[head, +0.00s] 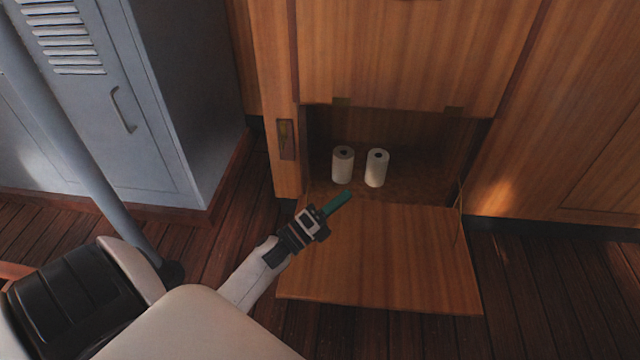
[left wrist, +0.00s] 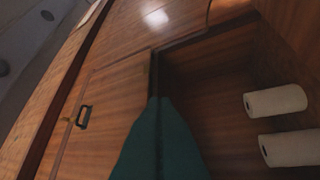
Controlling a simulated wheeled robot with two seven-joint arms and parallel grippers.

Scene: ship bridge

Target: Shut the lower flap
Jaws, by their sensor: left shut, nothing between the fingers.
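The lower flap (head: 385,260) is a wooden panel hinged at its bottom edge. It hangs open, folded down in front of the lower compartment (head: 410,135) of the wooden cabinet. My left gripper (head: 342,198), with green fingers, is shut and empty over the upper left part of the flap, near the compartment opening. In the left wrist view the shut green fingers (left wrist: 160,145) point toward the compartment. I cannot tell whether they touch the flap. My right gripper does not show in either view.
Two white paper rolls (head: 343,165) (head: 376,168) stand inside the compartment. A closed upper panel (head: 400,50) is above it. A thin stay (head: 458,210) runs at the flap's right side. A grey locker (head: 150,100) stands at left. Dark plank floor (head: 560,290) is free at right.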

